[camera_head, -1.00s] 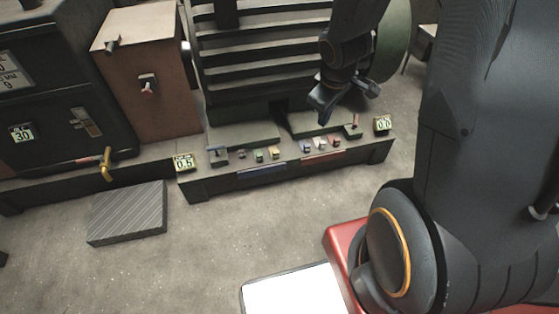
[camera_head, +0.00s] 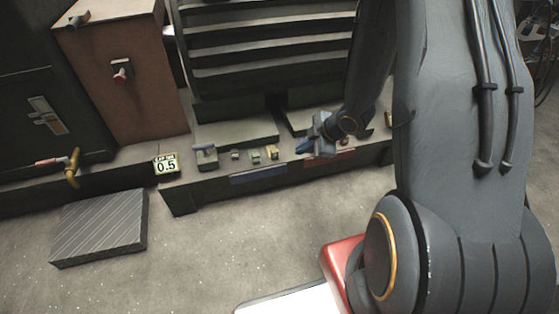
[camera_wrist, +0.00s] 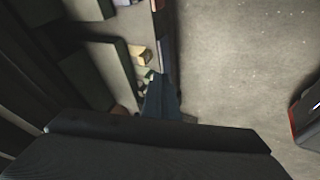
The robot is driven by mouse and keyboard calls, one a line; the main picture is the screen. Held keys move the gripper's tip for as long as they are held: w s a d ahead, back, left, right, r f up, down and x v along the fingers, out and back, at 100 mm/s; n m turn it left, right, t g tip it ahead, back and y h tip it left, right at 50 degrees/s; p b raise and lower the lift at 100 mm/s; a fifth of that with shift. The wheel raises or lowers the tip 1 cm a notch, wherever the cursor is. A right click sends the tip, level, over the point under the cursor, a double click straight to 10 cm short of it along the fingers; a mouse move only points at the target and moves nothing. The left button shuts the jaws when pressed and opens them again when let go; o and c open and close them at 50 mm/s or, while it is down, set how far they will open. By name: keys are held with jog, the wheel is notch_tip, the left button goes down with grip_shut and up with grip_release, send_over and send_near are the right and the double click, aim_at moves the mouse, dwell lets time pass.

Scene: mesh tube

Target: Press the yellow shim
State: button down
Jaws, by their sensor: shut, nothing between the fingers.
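The small yellow shim (camera_head: 272,152) stands on the low bench in front of the louvred machine, at the right end of a short row with a green block (camera_head: 255,156) and a grey block (camera_head: 235,155). My gripper (camera_head: 304,147) is shut and empty. Its tips point left, a short way right of the yellow shim and apart from it in the head view. In the wrist view, a yellow piece (camera_wrist: 138,52) shows just beyond the dark gripper fingers (camera_wrist: 160,88). Blocks further right on the bench are hidden behind my gripper.
The low bench (camera_head: 200,196) carries a blue strip (camera_head: 258,174) and a red strip (camera_head: 343,156) along its front edge. A 0.5 label (camera_head: 166,164) stands at its left end. A grey ridged block (camera_head: 98,228) lies on the floor at left. The floor before the bench is clear.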

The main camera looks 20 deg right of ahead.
jog(key=shift+w+a+f+n+y+b, duration=0.1)
jog(key=shift+a+f+n+y+b, duration=0.1)
jog(key=shift+f, duration=0.35)
jog(key=shift+w+a+f+n+y+b, duration=0.15)
jog(key=shift+f+b, duration=0.1)
jog(key=shift+f, duration=0.25)
jog(key=shift+a+f+n+y+b, duration=0.1)
jog(key=shift+f+n+b, duration=0.1)
jog(key=shift+f, duration=0.35)
jog(key=b, duration=0.5)
send_near(273, 159)
notch_tip(273, 159, down, 3)
jog(key=s+a, duration=0.1)
jog(key=s, duration=0.1)
jog(key=shift+w+a+f+b, duration=0.15)
jog(key=shift+w+b, duration=0.15)
jog(key=shift+w, duration=0.7)
jog(key=shift+w+a+f+b, duration=0.15)
jog(key=shift+w+b, duration=0.15)
jog(key=shift+w, duration=0.7)
